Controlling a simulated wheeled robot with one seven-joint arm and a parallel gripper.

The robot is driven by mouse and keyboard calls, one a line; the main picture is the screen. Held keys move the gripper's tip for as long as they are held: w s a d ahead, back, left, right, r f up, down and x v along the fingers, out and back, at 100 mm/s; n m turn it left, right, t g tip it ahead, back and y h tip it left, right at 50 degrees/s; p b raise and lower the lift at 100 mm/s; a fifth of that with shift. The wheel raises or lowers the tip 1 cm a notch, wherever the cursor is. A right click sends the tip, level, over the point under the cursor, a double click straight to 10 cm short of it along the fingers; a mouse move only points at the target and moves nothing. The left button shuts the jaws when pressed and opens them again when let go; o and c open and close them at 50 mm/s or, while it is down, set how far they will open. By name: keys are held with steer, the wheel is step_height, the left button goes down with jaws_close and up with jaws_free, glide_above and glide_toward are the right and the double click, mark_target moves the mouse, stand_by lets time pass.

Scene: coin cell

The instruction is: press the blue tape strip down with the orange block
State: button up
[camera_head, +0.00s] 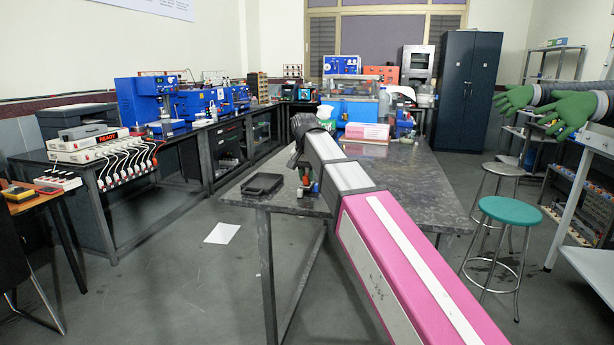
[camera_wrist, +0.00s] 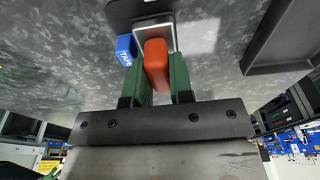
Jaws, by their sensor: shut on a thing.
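My gripper (camera_wrist: 158,70) has two green fingers and is shut on the orange block (camera_wrist: 155,54), seen in the wrist view. The block's far end is over or against the near part of a silver plate (camera_wrist: 153,33) on a dark base (camera_wrist: 130,8); I cannot tell if they touch. A blue piece marked "TAPE" (camera_wrist: 125,47) lies just left of the block, beside the plate. No separate flat blue strip can be made out; the block may hide it. In the head view my arm covers most of this spot at the bench's near end.
A black tray (camera_head: 262,184) lies on the speckled grey bench (camera_head: 405,180), left of my gripper; it also shows in the wrist view (camera_wrist: 272,68). Pink-and-white boxes (camera_head: 367,131) and a blue machine (camera_head: 352,100) stand at the far end. The bench's right side is clear.

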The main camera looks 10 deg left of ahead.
steer(key=shift+f, duration=0.4)
stand_by(1.4)
steer(key=shift+r, duration=0.1)
steer(key=shift+r, duration=3.45)
